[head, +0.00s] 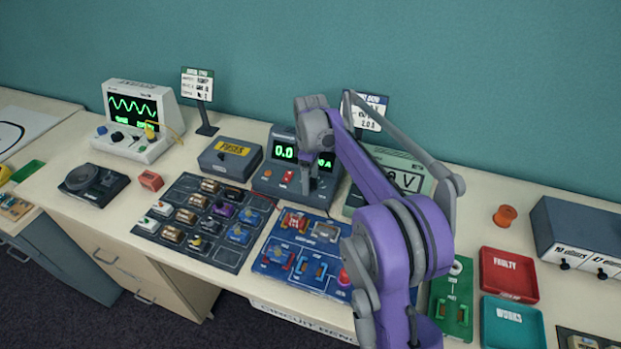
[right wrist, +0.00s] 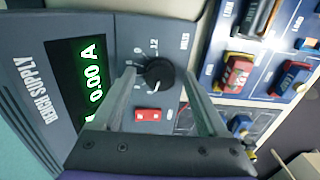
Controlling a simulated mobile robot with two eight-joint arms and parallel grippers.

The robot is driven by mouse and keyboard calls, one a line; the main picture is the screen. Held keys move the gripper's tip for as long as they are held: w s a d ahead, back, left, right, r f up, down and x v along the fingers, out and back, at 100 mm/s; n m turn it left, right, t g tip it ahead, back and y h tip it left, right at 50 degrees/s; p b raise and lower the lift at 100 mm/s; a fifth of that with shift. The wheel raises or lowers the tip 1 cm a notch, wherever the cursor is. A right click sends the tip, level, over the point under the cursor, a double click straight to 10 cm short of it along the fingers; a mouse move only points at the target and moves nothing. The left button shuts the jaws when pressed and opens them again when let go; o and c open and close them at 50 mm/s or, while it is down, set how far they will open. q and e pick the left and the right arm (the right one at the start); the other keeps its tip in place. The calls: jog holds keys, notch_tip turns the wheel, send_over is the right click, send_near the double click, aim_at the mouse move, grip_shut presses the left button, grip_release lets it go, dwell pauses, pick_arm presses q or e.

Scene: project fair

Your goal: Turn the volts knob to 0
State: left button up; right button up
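The bench supply (right wrist: 28,88) is a dark grey box, also in the head view (head: 268,172). Its black volts knob (right wrist: 158,73) is on the front panel, with printed markings including 0 and 12 around it. A small white mark shows near the knob's lower left edge. My right gripper (right wrist: 159,76) is open, with one finger on each side of the knob and small gaps visible. Contact with the panel cannot be told. In the head view my right gripper (head: 308,182) hides the knob. My left gripper is out of view.
A red switch (right wrist: 148,114) sits beside the knob. The green display (right wrist: 88,90) reads 0.00 A. A blue circuit board (head: 290,262) lies in front of the supply, a fuses box (head: 230,160) to its left, and a voltmeter (head: 410,165) behind my right arm.

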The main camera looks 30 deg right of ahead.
aim_at(311, 182)
notch_tip(311, 182, up, 11)
jog(key=shift+p, duration=0.45)
jog(key=shift+f, duration=0.2)
dwell(0.5)
